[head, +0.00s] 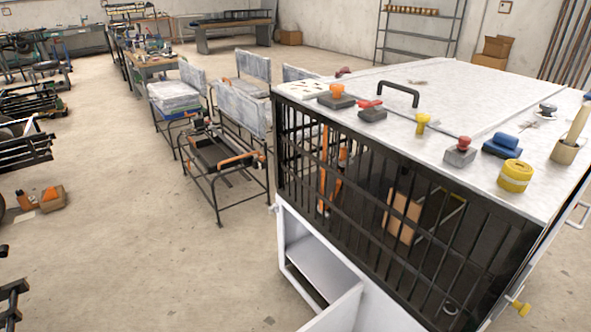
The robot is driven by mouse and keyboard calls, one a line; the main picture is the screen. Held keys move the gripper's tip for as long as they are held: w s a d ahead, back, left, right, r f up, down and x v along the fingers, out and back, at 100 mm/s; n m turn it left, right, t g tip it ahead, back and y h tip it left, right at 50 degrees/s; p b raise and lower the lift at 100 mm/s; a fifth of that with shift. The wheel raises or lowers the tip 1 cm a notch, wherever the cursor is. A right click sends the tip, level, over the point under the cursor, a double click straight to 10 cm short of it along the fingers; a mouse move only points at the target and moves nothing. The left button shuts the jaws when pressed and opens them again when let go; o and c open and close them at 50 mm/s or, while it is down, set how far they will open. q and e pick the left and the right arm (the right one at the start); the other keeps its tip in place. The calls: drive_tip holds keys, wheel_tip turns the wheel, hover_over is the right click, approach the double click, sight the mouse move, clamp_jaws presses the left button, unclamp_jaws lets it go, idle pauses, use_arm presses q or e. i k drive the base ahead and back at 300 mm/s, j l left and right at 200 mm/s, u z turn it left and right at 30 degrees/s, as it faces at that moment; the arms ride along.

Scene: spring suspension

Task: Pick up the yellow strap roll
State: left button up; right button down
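The yellow strap roll (515,176) sits on the white top of a large cage-sided cabinet (452,88), close to its front right part. It is a short yellow cylinder with a coiled top, and nothing covers it. A blue block-shaped item (502,146) is just behind and left of it, and a wooden pot-like holder (564,152) with a handle standing in it is to its right. Neither of my grippers shows in the head view.
Red-knobbed items (460,152), a yellow item (422,123), an orange-topped item (337,96) and a black handle (398,91) stand on the cabinet top. A white cabinet door (335,312) hangs open below. Open floor (130,220) lies left, with carts (222,160) beyond.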

sight(515, 176)
drive_tip(key=z, duration=1.3)
